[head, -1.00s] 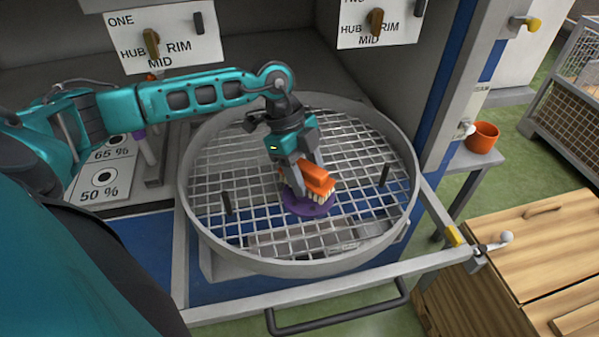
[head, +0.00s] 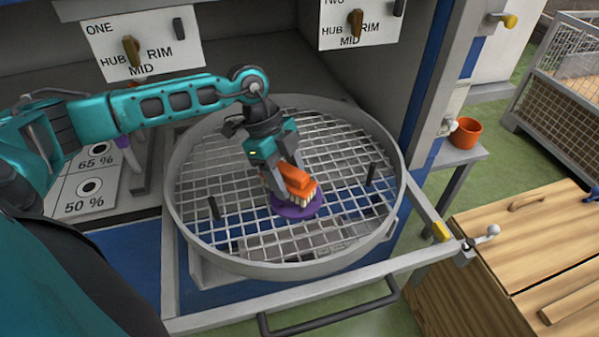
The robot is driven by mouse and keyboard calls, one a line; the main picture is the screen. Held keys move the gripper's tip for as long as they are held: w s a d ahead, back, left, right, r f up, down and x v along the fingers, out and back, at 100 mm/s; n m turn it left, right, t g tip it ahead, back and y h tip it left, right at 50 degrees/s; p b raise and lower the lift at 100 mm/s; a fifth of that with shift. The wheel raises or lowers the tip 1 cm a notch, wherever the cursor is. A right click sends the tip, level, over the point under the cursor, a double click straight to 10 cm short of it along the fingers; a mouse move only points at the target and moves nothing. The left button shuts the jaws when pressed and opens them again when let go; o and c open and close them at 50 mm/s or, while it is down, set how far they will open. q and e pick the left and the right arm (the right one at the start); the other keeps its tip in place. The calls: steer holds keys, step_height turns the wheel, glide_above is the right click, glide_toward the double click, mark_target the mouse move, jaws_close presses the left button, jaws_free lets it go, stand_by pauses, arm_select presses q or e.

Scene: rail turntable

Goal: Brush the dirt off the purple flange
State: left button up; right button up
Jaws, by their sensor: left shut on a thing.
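The purple flange (head: 297,211) lies flat on the round wire-mesh turntable (head: 234,193), a little below its middle. My left gripper (head: 285,180) is shut on an orange brush (head: 297,181) with pale bristles. The brush is over the flange, its bristles at or just above the flange's top; I cannot tell if they touch. The brush and gripper hide the flange's far part. No dirt can be made out on the visible part. My right gripper is not in view.
Dark upright posts (head: 371,175) stand on the mesh. A grey rail with a black handle (head: 331,312) runs in front. An orange pot (head: 466,133) sits on a side stand at right, above a wooden chest (head: 520,235). Sign boards (head: 132,43) hang behind.

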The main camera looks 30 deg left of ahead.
arm_select(q)
steer(key=shift+s+a+f, duration=0.2)
steer(key=shift+s+a, duration=0.1)
steer(key=shift+s, duration=0.1)
steer(key=shift+w+r, duration=0.1)
steer(key=shift+r, duration=4.05)
